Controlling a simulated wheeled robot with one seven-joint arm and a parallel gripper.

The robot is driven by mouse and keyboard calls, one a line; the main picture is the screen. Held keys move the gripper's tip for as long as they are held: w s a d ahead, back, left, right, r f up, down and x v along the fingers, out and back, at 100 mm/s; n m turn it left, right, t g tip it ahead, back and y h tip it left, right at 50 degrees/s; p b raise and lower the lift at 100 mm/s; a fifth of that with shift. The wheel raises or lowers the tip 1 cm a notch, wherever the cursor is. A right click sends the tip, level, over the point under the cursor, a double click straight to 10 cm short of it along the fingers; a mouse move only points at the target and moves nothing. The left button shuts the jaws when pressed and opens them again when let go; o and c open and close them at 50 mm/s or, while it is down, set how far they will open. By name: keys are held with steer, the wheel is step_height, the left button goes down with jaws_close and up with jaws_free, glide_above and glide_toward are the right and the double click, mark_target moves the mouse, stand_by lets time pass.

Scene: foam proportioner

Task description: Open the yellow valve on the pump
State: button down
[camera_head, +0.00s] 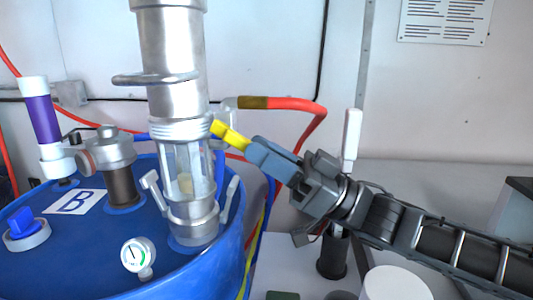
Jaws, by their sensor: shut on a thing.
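The yellow valve handle (230,135) points down and to the right from the side of the silver pump (173,60). The pump stands upright on the blue drum and has a clear lower section. My gripper (256,148) comes in from the right and is shut on the outer end of the yellow handle. Its blue fingers cover that end of the handle. The valve body behind the handle is mostly hidden.
The blue drum (95,245) carries a gauge (138,256), a purple-and-white fitting (42,125) and a blue cap (24,225). A red hose (300,104) arches behind my gripper. A white-handled post (351,140) stands behind my wrist. A white cylinder (396,284) is below my arm.

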steer(key=c, duration=1.1)
jaws_free()
steer(key=shift+d+f, duration=0.1)
steer(key=shift+b+v, duration=0.85)
steer(key=shift+v, duration=2.95)
steer(key=shift+c, duration=0.2)
